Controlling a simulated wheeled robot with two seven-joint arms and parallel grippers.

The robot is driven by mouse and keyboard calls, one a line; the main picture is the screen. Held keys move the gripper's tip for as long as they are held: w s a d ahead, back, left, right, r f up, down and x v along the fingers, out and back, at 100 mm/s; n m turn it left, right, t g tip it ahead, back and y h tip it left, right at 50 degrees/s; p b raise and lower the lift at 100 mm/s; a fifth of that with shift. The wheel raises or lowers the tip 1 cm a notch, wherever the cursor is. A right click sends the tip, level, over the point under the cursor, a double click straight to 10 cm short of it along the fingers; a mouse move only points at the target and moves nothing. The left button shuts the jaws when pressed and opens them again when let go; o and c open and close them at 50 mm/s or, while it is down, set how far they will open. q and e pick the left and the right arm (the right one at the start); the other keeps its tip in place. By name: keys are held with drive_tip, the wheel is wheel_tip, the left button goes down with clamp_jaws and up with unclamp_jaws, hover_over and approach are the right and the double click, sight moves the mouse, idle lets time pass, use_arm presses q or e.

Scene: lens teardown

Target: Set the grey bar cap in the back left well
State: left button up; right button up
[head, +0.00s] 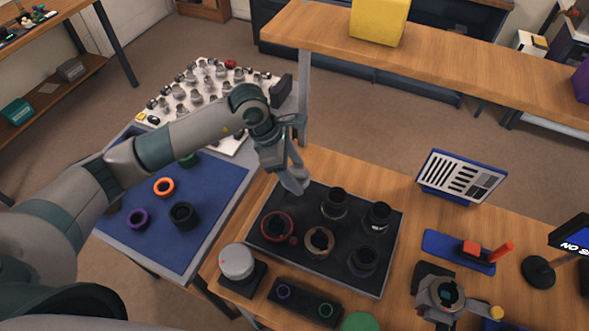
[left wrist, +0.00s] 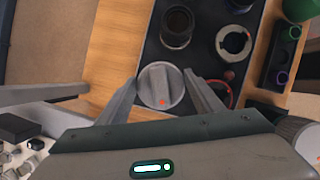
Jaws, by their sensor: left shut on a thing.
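The grey bar cap (left wrist: 152,88) is a round grey disc with a raised bar and a small orange-red mark, seen in the left wrist view. My left gripper (head: 294,184) is shut on it, with one finger on each side; the fingers also show in the left wrist view (left wrist: 163,80). The gripper points down at the back left corner of the black tray (head: 262,248). The cap and fingers hide the back left well, so I cannot tell whether the cap touches it. My right gripper is not in view.
The tray's other wells hold a red ring (head: 277,226), a tan ring (head: 319,241) and several black lens barrels (head: 334,203). A round grey-white object (head: 237,261) stands at front left of the tray. A blue mat (head: 215,200) with several rings lies left. A raised shelf (head: 440,62) runs behind.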

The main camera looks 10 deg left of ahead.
use_arm(q)
drive_tip(key=shift+f+b, duration=0.35)
drive_tip(key=shift+f, duration=0.4)
drive_tip(key=shift+f+b, duration=0.6)
drive_tip(key=shift+f, duration=1.6)
drive_tip(key=shift+f+b, duration=0.35)
drive_tip(key=shift+b, duration=0.05)
drive_tip(key=shift+f, duration=0.15)
drive_tip(key=shift+f+b, duration=0.3)
drive_tip(key=shift+b, duration=0.05)
drive_tip(key=shift+a+f, duration=0.1)
drive_tip(key=shift+f, duration=0.15)
